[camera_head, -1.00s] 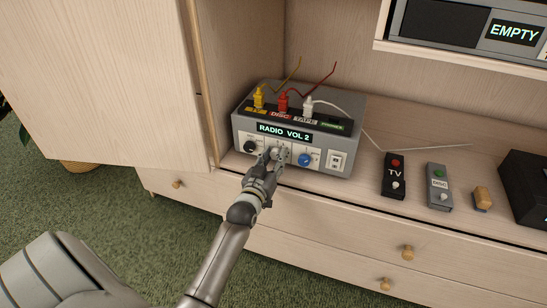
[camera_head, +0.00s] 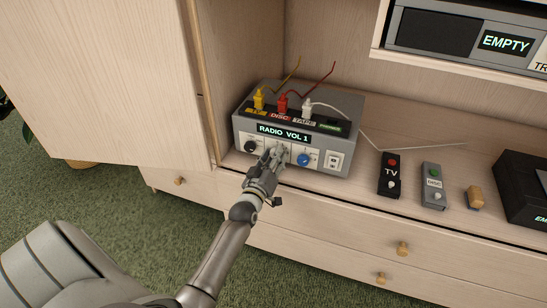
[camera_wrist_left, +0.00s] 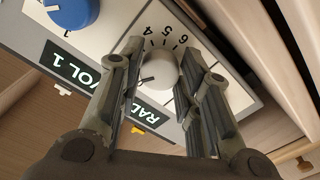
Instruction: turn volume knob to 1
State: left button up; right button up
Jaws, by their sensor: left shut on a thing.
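The grey radio box (camera_head: 243,128) stands on the cabinet top, and its display (camera_head: 284,133) reads "RADIO VOL 1". The display also shows in the left wrist view (camera_wrist_left: 70,66). My left gripper (camera_head: 272,156) is at the box's front face, shut on the volume knob (camera_wrist_left: 158,72). The knob is pale, with a scale of numbers around it in the left wrist view; the fingers (camera_wrist_left: 160,75) lie on either side of it. In the head view the gripper hides this knob. A black knob (camera_head: 250,146) is to its left and a blue knob (camera_head: 304,159) to its right. My right gripper is not in view.
Yellow (camera_head: 258,99), red (camera_head: 282,103) and white (camera_head: 307,108) plugs stand on top of the box. A TV remote (camera_head: 389,175) and a disc remote (camera_head: 433,186) lie to the right. An open cabinet door (camera_head: 110,80) is at the left.

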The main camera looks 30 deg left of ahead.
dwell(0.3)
pick_arm(q)
jog(key=o, duration=1)
jog(key=v, duration=1.2)
jog(key=shift+a, duration=0.1)
jog(key=shift+f, duration=0.1)
